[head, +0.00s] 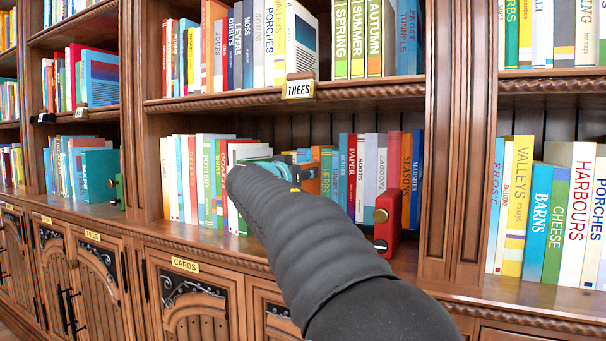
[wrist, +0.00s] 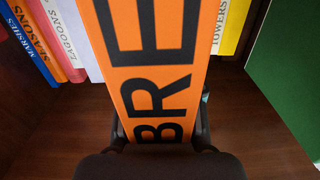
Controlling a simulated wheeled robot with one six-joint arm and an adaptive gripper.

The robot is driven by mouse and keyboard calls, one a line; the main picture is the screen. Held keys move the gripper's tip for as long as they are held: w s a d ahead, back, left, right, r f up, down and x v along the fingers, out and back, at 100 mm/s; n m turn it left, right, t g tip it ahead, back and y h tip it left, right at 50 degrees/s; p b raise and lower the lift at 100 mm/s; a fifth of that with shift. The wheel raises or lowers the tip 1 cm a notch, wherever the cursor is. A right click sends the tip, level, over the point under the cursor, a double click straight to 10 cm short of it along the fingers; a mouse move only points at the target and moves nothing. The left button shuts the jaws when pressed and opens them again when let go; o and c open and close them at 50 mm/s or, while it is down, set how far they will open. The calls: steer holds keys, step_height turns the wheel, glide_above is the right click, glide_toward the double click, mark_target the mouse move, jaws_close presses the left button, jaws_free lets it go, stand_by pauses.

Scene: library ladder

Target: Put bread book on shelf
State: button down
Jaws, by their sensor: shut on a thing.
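The bread book (wrist: 155,60) is orange, with large black letters "BRE" showing on its spine in the wrist view. My gripper (wrist: 160,132) is shut on it, with dark fingers on either side of the spine's near end. The rest of the title runs out of view or is hidden by my gripper. In the head view, an orange patch beyond my gripper (head: 288,172) appears to be this book (head: 313,178). My arm hides much of it there. The wooden shelf (head: 205,236) holds the row; its bare board (wrist: 55,135) shows beside the book in the wrist view.
Books stand to the left and right of my gripper in the head view. A red bookend (head: 388,222) with a brass knob stands at right.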

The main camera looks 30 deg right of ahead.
steer(key=shift+f, duration=0.1)
steer(key=c, duration=0.7)
jaws_free()
steer(key=b+v, duration=0.2)
steer(key=v, duration=1)
